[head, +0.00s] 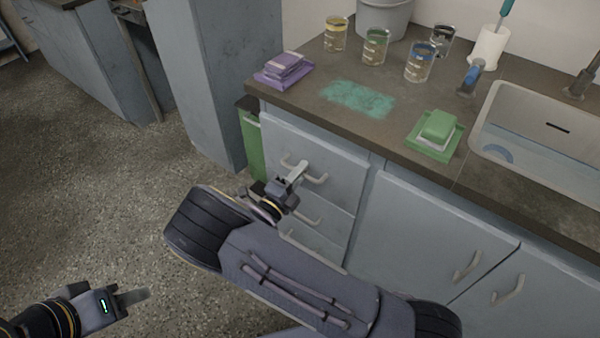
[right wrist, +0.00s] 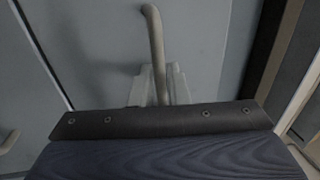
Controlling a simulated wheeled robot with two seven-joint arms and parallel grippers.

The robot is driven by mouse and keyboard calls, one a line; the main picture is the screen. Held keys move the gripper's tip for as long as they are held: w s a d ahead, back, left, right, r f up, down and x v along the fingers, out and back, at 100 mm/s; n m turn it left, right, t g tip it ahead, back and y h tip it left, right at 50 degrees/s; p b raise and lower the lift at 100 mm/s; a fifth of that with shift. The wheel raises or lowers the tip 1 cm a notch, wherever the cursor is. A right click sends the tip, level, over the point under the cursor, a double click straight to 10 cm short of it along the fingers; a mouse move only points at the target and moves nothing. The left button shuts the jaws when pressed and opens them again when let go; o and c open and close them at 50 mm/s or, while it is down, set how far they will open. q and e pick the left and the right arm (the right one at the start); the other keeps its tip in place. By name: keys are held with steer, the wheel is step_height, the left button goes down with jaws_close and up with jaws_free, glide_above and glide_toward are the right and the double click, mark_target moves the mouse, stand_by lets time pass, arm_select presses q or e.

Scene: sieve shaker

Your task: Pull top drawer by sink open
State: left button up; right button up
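The top drawer (head: 335,163) is the upper front of a grey-blue drawer stack under the counter, left of the sink (head: 535,120). It looks closed. Its bar handle (head: 318,179) also shows in the right wrist view (right wrist: 154,35). My right gripper (head: 296,171) is at this handle. In the right wrist view its fingers (right wrist: 160,86) stand close on both sides of the bar and look shut on it. The contact itself is partly hidden by the dark wrist part. My left gripper (head: 133,297) is low over the floor at the left, empty, seen from the side.
Lower drawers with handles (head: 304,218) are below, partly behind my arm. Cupboard doors (head: 430,225) stand to the right. A green bin (head: 251,140) is left of the drawers. The counter holds beakers (head: 375,47), a purple stack (head: 285,70) and a green sponge dish (head: 437,130). Floor at left is free.

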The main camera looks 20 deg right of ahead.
jaws_close()
